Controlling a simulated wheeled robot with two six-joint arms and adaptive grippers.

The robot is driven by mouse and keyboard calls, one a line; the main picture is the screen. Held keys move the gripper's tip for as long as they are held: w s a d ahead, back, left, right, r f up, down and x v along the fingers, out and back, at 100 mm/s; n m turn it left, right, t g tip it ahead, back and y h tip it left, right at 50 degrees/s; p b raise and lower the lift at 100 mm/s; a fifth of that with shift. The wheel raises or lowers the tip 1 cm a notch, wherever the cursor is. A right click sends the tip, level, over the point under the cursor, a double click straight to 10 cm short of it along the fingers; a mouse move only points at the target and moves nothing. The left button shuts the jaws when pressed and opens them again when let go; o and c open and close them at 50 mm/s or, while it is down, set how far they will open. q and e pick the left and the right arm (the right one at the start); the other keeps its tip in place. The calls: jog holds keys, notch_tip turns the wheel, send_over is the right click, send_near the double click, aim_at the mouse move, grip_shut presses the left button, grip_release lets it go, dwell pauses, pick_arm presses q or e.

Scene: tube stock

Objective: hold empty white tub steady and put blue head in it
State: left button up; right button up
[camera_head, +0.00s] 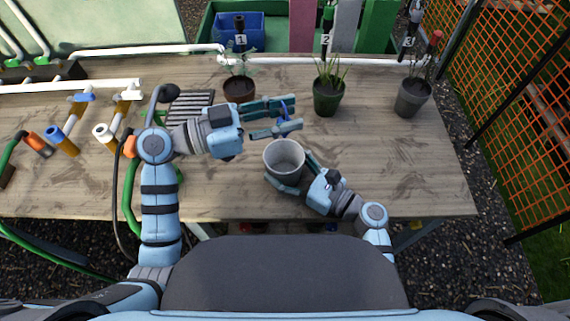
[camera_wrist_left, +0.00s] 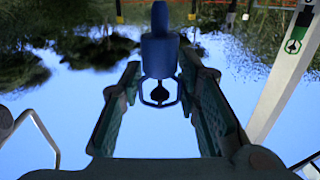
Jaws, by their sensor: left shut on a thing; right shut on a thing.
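The white tub (camera_head: 284,147) stands open side up near the front middle of the table in the head view, and its inside looks empty. My right gripper (camera_head: 294,177) is shut on the tub from its lower right, one finger on each side. My left gripper (camera_head: 291,114) is shut on the blue head (camera_head: 285,108) just behind the tub, apart from its rim as far as I can tell. In the left wrist view the blue head (camera_wrist_left: 160,55) shows between the fingers of the left gripper (camera_wrist_left: 160,80), with a dark ring-shaped end.
Blue- and orange-ended pieces (camera_head: 62,140) sit at left. The table's right front is clear.

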pick_arm(q)
jog(key=shift+f, duration=4.25)
jog(key=o, duration=0.9)
notch_tip(320, 180, up, 10)
jog(key=shift+r, duration=0.1)
pick_arm(e)
jog(key=o, duration=1.2)
